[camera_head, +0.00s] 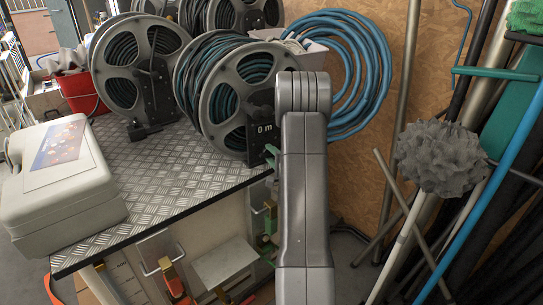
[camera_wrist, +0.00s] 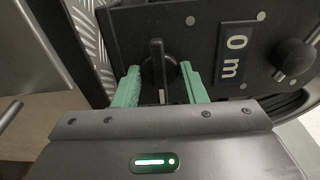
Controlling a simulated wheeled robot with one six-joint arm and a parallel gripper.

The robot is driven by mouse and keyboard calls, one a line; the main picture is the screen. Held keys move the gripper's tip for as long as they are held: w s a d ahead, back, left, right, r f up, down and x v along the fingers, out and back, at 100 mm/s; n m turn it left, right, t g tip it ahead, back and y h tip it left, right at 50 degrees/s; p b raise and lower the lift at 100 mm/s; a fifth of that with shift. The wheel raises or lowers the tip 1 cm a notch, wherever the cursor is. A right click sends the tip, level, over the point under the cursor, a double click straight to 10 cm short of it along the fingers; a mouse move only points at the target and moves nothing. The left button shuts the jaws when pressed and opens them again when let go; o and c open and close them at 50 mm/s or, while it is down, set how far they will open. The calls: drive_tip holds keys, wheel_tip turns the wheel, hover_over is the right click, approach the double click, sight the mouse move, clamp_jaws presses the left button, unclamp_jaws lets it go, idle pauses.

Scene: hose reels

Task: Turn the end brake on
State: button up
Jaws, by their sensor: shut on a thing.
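The end reel (camera_head: 222,97) stands at the near right end of the reel row and carries a black plate marked "0 m" (camera_wrist: 235,43). A black brake knob (camera_wrist: 157,52) with a raised fin sits on this plate in the wrist view. My gripper (camera_wrist: 160,84) has its green fingers on both sides of the knob and is shut on it. The fin points up in the picture, between the fingers. In the head view my arm hides most of the gripper; only a bit of green shows at the plate's lower edge.
A second round black knob (camera_wrist: 294,62) is to the right on the plate. Other reels (camera_head: 137,72) stand to the left on the checker-plate top (camera_head: 160,165). A pale case (camera_head: 57,185) lies at its left. A blue hose coil (camera_head: 365,70) hangs behind my arm.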

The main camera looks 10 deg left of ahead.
idle(0.3)
drive_tip(key=o, duration=1)
drive_tip(key=shift+d, duration=0.1)
drive_tip(key=v, duration=1.3)
drive_tip(key=shift+s+d, duration=0.25)
drive_tip(key=x, duration=1.4)
drive_tip(key=shift+s, duration=0.1)
